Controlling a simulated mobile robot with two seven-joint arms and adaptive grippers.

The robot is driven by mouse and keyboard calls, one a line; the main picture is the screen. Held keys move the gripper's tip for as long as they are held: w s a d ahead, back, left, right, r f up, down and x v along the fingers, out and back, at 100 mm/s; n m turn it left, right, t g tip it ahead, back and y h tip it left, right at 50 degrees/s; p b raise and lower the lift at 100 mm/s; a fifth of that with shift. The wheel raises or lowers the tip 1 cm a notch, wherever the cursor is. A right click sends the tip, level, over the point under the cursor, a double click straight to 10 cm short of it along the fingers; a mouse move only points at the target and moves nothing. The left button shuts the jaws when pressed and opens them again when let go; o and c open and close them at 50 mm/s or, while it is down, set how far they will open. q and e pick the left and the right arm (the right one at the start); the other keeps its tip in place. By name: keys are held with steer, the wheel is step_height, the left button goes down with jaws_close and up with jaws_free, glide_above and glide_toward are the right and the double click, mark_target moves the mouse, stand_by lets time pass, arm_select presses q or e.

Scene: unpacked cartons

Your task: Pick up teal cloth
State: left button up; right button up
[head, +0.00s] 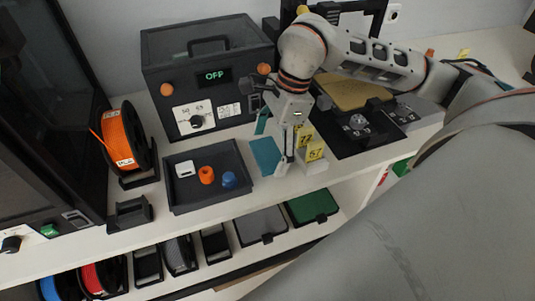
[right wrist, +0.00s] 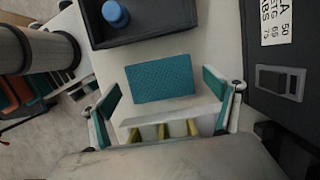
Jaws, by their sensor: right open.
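The teal cloth (head: 265,156) lies flat on the white shelf top, just right of the dark tray. It also shows whole in the right wrist view (right wrist: 160,79), as a textured rectangle. My right gripper (head: 278,145) is over the shelf at the cloth's right side, pointing down. In the right wrist view its two teal-padded fingers (right wrist: 166,90) are spread apart, one on each side of the cloth's near edge, with nothing held between them. The head view does not show how high the fingertips are above the cloth. My left gripper is not in view.
The dark tray (head: 168,200) holds a white piece, an orange ring and a blue piece. Yellow numbered markers (head: 315,149) stand close right of the gripper. A dark box with a display (head: 151,82) is behind; an orange spool (head: 126,139) stands left.

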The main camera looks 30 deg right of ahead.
mark_target(269, 152)
steer(key=c, duration=1.1)
step_height(269, 152, up, 20)
steer(key=p, duration=0.2)
